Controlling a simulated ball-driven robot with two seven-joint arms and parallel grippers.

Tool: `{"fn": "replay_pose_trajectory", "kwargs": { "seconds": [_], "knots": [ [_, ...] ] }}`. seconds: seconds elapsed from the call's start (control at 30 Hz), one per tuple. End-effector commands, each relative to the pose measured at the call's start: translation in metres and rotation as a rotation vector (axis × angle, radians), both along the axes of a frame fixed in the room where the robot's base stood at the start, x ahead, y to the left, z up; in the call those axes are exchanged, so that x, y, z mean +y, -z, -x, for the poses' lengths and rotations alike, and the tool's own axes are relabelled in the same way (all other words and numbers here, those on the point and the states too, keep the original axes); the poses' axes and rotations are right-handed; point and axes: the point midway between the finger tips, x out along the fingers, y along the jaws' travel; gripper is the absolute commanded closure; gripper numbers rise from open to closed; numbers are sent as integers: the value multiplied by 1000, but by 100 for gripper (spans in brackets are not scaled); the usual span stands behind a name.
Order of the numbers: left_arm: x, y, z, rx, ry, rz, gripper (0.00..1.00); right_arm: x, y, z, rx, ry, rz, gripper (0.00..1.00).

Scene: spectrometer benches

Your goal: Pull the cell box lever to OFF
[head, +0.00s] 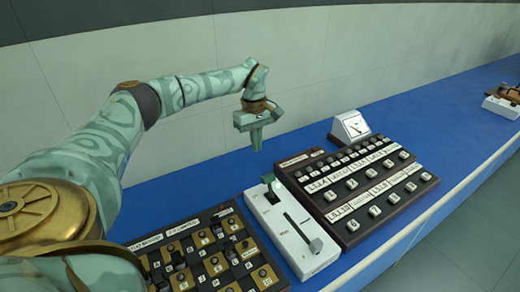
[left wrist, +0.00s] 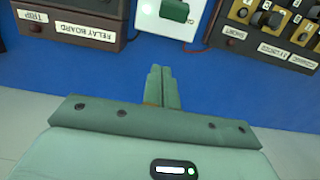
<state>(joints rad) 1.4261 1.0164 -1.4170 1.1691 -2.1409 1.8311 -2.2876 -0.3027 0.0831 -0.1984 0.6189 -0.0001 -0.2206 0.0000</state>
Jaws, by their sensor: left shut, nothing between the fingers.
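The white cell box (head: 272,221) stands on the blue bench between two dark boards. A lever with a grey handle (head: 315,244) sits at the near end of a dark slot in its top. A green part (head: 268,178) is at its far end. My left gripper (head: 256,146) is shut and empty, pointing down above the bench, behind the box and apart from it. In the left wrist view, the shut fingers (left wrist: 160,75) point toward the box (left wrist: 150,24) and its green part (left wrist: 175,10); the lever is out of that view. My right gripper is not in view.
The relay board (head: 345,238), dark with labelled rows of knobs, is right of the box. A board with brass-coloured plates (head: 205,257) is at left. A white dial meter (head: 350,127) stands behind the relay board. The blue bench (head: 215,180) is clear behind the box, before the wall.

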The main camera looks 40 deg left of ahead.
Motion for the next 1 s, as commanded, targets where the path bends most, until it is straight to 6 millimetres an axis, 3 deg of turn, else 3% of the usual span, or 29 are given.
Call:
{"fn": "replay_pose_trajectory", "kwargs": {
  "seconds": [0.4, 0.5, 0.7, 1.0],
  "knots": [
    [-9, 90, 3, 4, 1, 1, 100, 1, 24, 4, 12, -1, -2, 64],
    [-24, 75, 7, -2, 5, 2, 100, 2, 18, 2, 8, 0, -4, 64],
    [-40, 68, 12, -1, 3, 0, 100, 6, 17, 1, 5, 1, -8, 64],
    [-43, 67, 13, 0, 0, 0, 100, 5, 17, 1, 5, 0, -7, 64]
  ]
}}
